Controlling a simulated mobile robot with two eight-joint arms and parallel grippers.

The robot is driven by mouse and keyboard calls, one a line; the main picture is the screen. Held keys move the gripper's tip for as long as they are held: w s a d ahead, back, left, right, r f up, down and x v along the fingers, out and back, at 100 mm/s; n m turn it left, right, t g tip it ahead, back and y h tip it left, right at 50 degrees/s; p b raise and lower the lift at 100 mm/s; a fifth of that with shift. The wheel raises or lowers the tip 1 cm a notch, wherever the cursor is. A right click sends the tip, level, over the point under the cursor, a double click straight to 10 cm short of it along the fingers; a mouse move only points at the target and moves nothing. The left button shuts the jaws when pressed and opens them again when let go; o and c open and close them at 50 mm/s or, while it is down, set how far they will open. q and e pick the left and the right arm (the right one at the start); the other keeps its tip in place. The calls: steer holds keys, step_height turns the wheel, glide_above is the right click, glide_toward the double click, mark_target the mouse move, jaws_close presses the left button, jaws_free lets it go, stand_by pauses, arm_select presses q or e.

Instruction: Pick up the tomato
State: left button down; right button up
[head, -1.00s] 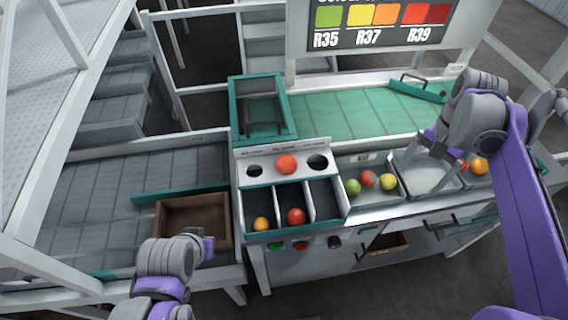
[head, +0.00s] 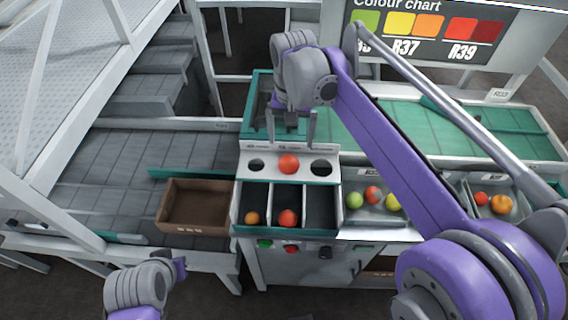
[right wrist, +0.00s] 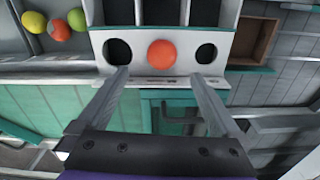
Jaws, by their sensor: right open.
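A red-orange tomato (head: 289,163) sits at the middle of a white panel (head: 256,178), between two dark round holes; it also shows in the right wrist view (right wrist: 161,53). My right gripper (head: 291,145) is open and empty, above and behind the panel, pointing down. In the right wrist view its two fingers (right wrist: 160,76) are spread wide, with the tomato beyond the tips and roughly centred between them. My left gripper (head: 180,268) is at the lower left, away from the tomato, and its jaws are not clear.
Three bins below the panel hold an orange tomato (head: 252,218) at left, a red tomato (head: 287,218) in the middle, and nothing visible at right. A brown crate (head: 166,209) stands left. Trays with several tomatoes are at right, partly behind my right arm.

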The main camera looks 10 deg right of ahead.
mark_target(289, 159)
step_height(289, 159, down, 4)
steer(key=shift+r, duration=0.1)
steer(key=shift+w+a+f, duration=0.1)
steer(key=shift+w+f, duration=0.05)
steer(key=shift+f, duration=1.2)
steer(key=shift+w+f, duration=0.1)
steer(key=shift+f, duration=1.25)
steer(key=shift+c, duration=0.3)
steer(key=c, duration=0.8)
steer(key=shift+r, duration=0.1)
